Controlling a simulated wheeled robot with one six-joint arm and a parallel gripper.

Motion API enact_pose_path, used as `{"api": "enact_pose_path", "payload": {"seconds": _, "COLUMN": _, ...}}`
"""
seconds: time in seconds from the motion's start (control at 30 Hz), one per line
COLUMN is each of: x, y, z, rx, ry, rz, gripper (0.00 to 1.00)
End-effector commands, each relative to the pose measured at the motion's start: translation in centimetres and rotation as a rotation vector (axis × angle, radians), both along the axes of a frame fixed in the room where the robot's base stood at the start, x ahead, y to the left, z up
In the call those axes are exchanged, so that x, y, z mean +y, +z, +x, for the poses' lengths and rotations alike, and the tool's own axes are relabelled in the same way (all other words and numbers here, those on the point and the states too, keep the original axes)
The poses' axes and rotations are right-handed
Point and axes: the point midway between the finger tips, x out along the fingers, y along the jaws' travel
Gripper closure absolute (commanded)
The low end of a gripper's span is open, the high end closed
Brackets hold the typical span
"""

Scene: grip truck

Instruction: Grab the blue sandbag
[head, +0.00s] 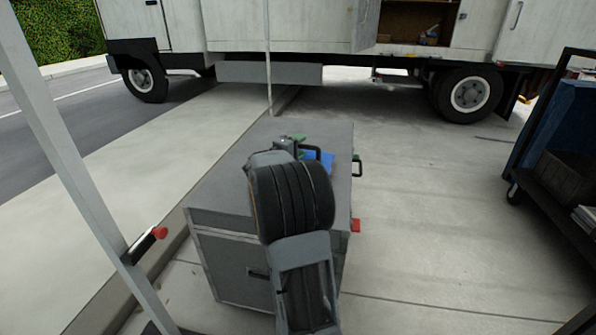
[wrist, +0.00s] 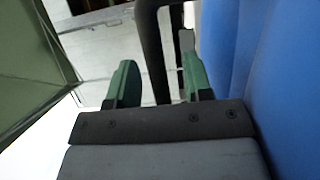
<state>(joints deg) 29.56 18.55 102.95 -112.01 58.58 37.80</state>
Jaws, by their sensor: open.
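The blue sandbag (head: 322,160) lies on top of a grey case and is partly hidden behind my arm. A black handle loop (head: 313,149) shows beside its blue surface. My gripper (head: 301,147) is at the left side of the bag, close to the handle. In the wrist view my gripper (wrist: 158,78) has its two green fingers apart. A dark bar, seemingly the handle (wrist: 150,45), passes between or just beyond them; I cannot tell the exact depth. The blue sandbag (wrist: 280,75) fills the right side of that view, right next to the fingers.
The grey case (head: 225,195) stands on the pavement, with a red piece (head: 356,225) at its right side. A white truck (head: 290,30) is behind. A dark cart (head: 540,170) stands at the right. A pale pole (head: 75,170) crosses the left. Pavement right of the case is clear.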

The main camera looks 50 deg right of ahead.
Motion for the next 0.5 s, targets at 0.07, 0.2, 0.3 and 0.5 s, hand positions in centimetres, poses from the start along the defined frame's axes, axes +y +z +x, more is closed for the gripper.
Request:
{"api": "enact_pose_path", "payload": {"seconds": 0.07, "x": 0.01, "y": 0.0, "z": 0.0, "rx": 0.0, "ry": 0.0, "rz": 0.0, "gripper": 0.54}}
{"api": "enact_pose_path", "payload": {"seconds": 0.2, "x": 0.02, "y": -0.01, "z": 0.0, "rx": 0.0, "ry": 0.0, "rz": 0.0, "gripper": 0.62}}
{"api": "enact_pose_path", "payload": {"seconds": 0.3, "x": 0.03, "y": -0.01, "z": -0.01, "rx": 0.0, "ry": 0.0, "rz": 0.0, "gripper": 0.72}}
{"api": "enact_pose_path", "payload": {"seconds": 0.5, "x": 0.04, "y": -0.02, "z": -0.02, "rx": 0.0, "ry": 0.0, "rz": 0.0, "gripper": 0.91}}
